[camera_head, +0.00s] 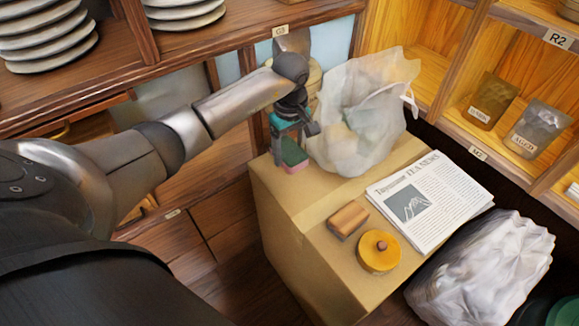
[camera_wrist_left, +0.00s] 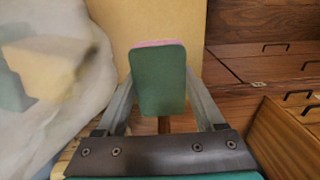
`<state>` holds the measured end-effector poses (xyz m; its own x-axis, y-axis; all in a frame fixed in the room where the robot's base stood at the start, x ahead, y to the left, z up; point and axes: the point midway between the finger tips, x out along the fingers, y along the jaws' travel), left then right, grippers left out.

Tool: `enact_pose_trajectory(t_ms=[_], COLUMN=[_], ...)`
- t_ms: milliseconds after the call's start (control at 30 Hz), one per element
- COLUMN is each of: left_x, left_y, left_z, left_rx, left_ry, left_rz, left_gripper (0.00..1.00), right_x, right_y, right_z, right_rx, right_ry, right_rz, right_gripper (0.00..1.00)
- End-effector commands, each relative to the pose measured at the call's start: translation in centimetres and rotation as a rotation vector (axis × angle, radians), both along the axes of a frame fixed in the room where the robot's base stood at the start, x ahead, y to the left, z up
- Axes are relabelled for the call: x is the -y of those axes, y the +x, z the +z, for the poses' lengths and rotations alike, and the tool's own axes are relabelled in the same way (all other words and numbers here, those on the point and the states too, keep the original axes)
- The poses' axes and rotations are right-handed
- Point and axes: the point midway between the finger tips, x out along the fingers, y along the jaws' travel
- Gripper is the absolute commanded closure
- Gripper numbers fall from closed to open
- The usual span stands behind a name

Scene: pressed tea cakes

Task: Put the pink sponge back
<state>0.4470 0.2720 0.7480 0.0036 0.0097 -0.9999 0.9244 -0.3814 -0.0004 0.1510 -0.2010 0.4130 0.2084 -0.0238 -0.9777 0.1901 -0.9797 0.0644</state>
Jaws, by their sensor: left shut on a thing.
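The pink sponge, with a green scouring face, is between the fingers of my left gripper (camera_head: 289,136), at the far left corner of the cardboard box in the head view. In that view its pink side (camera_head: 293,157) shows below the fingers. In the left wrist view its green face (camera_wrist_left: 158,82) fills the space between both fingers, with a thin pink edge on top. I cannot tell whether it touches the box top. A translucent plastic bag (camera_head: 365,115) stands right beside the gripper. My right gripper is not in view.
The plastic bag (camera_wrist_left: 50,75) is close on the left in the wrist view. A crumpled white bag (camera_head: 483,272) lies right of the box.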

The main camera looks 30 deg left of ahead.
Motion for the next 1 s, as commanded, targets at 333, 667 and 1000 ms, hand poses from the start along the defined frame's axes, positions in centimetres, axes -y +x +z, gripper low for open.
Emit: enact_pose_trajectory(t_ms=[333,667,1000], left_x=[0.0,0.0,0.0], left_y=[0.0,0.0,0.0], left_z=[-2.6,-5.1,-5.3], left_rx=[-0.002,0.001,0.001], left_ry=[-0.001,0.0,0.001], left_rz=[0.0,0.0,-0.001], left_gripper=[0.74,0.74,0.74], right_x=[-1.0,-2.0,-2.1], right_y=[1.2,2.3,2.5], right_z=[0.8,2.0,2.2], right_rx=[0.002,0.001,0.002], right_ry=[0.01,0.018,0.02], right_rz=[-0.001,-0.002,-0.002], right_gripper=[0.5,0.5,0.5])
